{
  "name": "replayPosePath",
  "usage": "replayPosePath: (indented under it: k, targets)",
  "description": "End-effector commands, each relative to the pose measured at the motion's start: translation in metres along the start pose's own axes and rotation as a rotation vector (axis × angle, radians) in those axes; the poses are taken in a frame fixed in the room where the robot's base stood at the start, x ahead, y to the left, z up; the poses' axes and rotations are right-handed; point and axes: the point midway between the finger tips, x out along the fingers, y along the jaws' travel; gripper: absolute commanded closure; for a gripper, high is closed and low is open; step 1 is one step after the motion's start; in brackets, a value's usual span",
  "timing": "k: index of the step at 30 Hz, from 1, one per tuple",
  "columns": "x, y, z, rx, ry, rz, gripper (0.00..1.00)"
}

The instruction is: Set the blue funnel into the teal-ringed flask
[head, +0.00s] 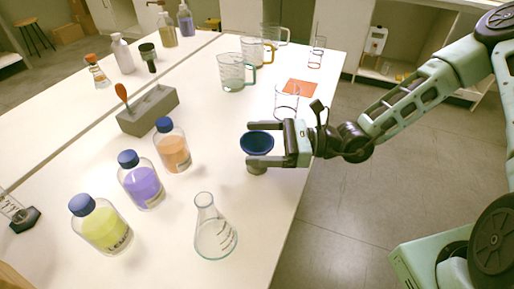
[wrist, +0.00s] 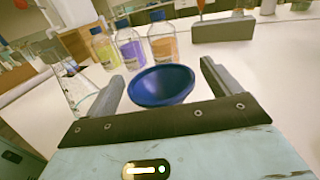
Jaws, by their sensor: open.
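My gripper (head: 250,143) is open, with one finger on each side of the funnel. In the wrist view the funnel (wrist: 162,86) lies between the two spread fingers (wrist: 163,72); a gap shows at the right finger, and contact at the left is unclear. The funnel's stem is hidden.
Blue-capped bottles of yellow (head: 105,229), purple (head: 143,184) and orange (head: 174,150) liquid stand left of the funnel. A grey block (head: 148,111) stands behind. Glass beakers (head: 232,75) and an orange mat (head: 300,88) are farther back. Table between funnel and flask is clear.

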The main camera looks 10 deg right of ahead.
Motion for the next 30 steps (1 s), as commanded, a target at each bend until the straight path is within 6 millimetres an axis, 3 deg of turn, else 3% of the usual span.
replayPosePath:
  k: [6, 13, 14, 18, 19, 30]
  targets:
    - [0.023, 0.0, -0.001, 0.0, 0.001, 0.001, 0.11]
    - [0.024, 0.0, -0.001, -0.001, 0.001, 0.0, 0.11]
    - [0.024, 0.0, -0.001, -0.001, 0.001, 0.0, 0.16]
    - [0.024, 0.0, -0.001, -0.001, 0.001, 0.0, 0.55]
    - [0.024, 0.0, -0.001, -0.001, 0.001, 0.0, 0.58]
    - [0.024, 0.0, 0.009, -0.003, 0.0, 0.0, 0.58]
